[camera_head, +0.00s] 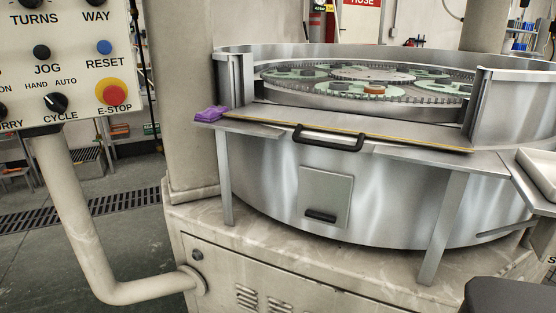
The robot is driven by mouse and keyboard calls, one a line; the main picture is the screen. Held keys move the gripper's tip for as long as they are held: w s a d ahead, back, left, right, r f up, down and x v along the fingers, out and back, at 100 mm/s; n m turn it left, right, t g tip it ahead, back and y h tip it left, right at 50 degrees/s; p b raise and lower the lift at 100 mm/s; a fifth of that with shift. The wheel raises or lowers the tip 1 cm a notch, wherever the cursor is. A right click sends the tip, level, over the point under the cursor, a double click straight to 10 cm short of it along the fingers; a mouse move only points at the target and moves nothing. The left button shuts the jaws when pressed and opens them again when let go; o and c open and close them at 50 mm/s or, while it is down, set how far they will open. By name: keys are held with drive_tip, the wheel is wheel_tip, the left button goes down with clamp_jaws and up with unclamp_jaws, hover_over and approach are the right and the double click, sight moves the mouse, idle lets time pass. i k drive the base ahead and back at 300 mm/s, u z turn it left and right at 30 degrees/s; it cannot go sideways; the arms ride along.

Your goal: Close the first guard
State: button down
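The round steel lapping machine (400,190) fills the middle and right. Its front wall has a gap between two upright posts. I take the front panel with the black bar handle (328,138) to be the guard (260,118). It sits low across this gap, with a yellow strip along its edge, and leaves the gap open. Through the gap show green carriers (365,89) and toothed rings inside. I cannot tell from this view whether the panel slides or hinges. My gripper is not in view.
A purple cloth (211,114) lies at the left end of the front ledge. A control panel (60,60) with a red E-stop stands at left on a bent pipe (85,220). A white tray (540,170) is at the right edge. A small hatch (326,196) is below the handle.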

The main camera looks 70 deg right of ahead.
sight(423, 134)
drive_tip(key=u, duration=1)
drive_tip(key=i, duration=0.6)
drive_tip(key=z, duration=2.8)
